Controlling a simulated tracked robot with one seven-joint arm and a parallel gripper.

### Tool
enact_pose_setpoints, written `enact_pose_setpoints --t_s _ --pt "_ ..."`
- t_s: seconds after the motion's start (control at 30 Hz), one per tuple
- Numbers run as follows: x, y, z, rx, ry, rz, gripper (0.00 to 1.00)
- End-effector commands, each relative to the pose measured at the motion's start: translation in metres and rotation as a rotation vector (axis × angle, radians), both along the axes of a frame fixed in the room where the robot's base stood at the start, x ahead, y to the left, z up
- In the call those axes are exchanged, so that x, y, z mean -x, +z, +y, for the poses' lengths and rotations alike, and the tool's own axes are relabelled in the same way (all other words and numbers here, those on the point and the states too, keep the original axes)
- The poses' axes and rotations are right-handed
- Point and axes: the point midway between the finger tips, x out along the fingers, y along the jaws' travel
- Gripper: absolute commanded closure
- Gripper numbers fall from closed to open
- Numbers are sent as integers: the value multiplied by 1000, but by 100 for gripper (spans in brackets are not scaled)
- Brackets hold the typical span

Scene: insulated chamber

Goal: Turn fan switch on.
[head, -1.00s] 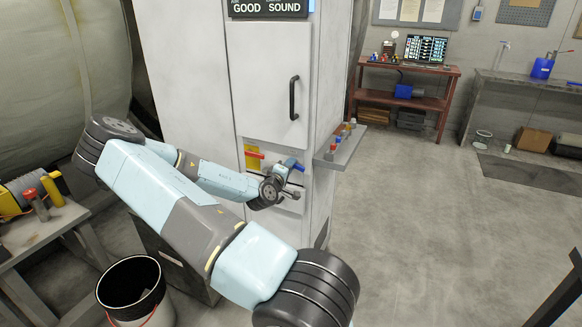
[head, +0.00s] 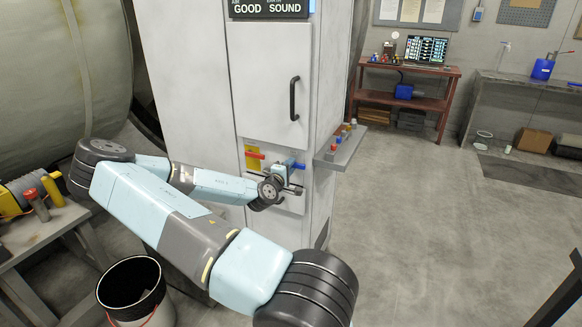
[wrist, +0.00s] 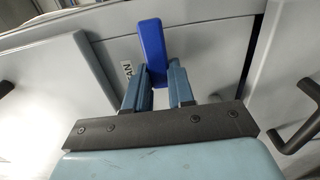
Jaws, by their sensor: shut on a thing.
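The fan switch is a blue lever (head: 295,165) on the lower panel of the tall white cabinet, at the right of a red lever. In the wrist view the blue lever (wrist: 152,40) stands up between my fingers, beside a partly hidden label. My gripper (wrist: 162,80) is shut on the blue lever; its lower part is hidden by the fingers. In the head view my gripper (head: 284,177) is at the panel just below the lever, partly hidden by my wrist.
The red lever (head: 254,155) sits on a yellow plate left of the blue one. A cabinet door with a black handle (head: 294,98) is above. A small shelf (head: 340,150) with several objects juts out at the right. A bucket (head: 132,290) stands at the lower left.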

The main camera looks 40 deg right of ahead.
Motion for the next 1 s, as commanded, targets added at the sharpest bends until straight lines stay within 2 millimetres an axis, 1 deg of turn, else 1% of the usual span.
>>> enact_pose_setpoints --t_s 0.03,0.07,0.3,0.53,0.67,0.77,1.0 --pt "-3 -5 3 -7 8 9 100" --pt "-3 -5 3 -7 7 8 74" --pt "-1 -3 1 -4 3 4 51" --pt "0 -1 0 -2 1 2 51" --pt "2 -1 6 -2 1 1 51" --pt "5 -1 16 -1 2 2 51" --pt "20 -2 53 -2 3 4 51"
